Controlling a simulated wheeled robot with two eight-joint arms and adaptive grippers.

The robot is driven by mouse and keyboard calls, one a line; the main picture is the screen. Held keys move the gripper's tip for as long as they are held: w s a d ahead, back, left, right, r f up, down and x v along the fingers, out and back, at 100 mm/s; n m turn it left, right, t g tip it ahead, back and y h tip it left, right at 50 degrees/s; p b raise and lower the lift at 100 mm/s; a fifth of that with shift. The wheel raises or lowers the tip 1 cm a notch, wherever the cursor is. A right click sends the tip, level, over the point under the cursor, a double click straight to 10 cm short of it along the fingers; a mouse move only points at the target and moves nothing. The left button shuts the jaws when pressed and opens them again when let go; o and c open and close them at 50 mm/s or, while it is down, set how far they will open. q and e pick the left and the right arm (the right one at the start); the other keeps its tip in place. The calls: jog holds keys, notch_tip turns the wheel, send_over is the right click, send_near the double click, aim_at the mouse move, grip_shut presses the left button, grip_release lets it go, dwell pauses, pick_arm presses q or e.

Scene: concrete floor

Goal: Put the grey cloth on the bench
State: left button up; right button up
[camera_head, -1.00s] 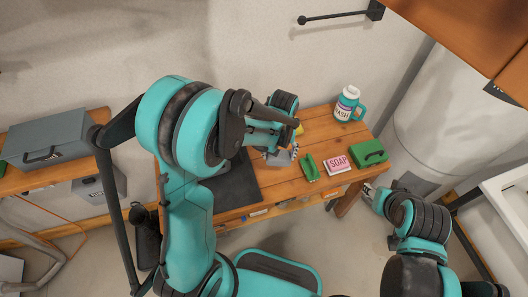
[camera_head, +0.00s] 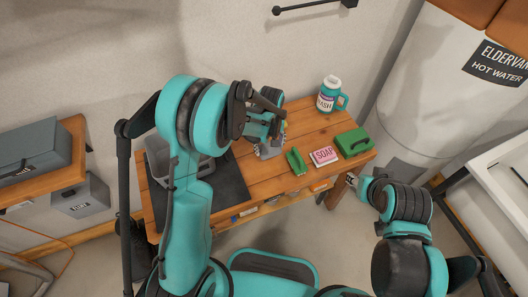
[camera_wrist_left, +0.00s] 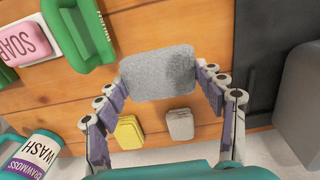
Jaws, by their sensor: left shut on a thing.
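The grey cloth (camera_wrist_left: 158,73) is a rough, rounded grey pad held between the fingertips of my left gripper (camera_wrist_left: 164,82) in the left wrist view. In the head view a grey part of the cloth (camera_head: 268,151) shows below my left gripper (camera_head: 264,138), over the wooden bench (camera_head: 312,122). Bench boards (camera_wrist_left: 62,102) lie behind the cloth in the wrist view; I cannot tell whether it touches them. My right gripper (camera_head: 353,181) is off the bench's front right corner, too small to tell open or shut.
A yellow sponge (camera_wrist_left: 129,132) and small grey-beige block (camera_wrist_left: 180,125) lie near the cloth. A water heater (camera_head: 440,85) stands right.

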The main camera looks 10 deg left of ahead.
aim_at(265, 150)
pick_arm(q)
jog(key=shift+w+a+f+b, duration=0.3)
jog(key=shift+w+a+f, duration=0.55)
jog(key=shift+a, duration=0.15)
jog(key=shift+f+b, duration=0.8)
jog(key=shift+f, duration=1.2)
jog(key=shift+r, duration=0.1)
jog(key=shift+s, duration=0.1)
jog(key=shift+f, duration=0.2)
jog(key=o, duration=1.1)
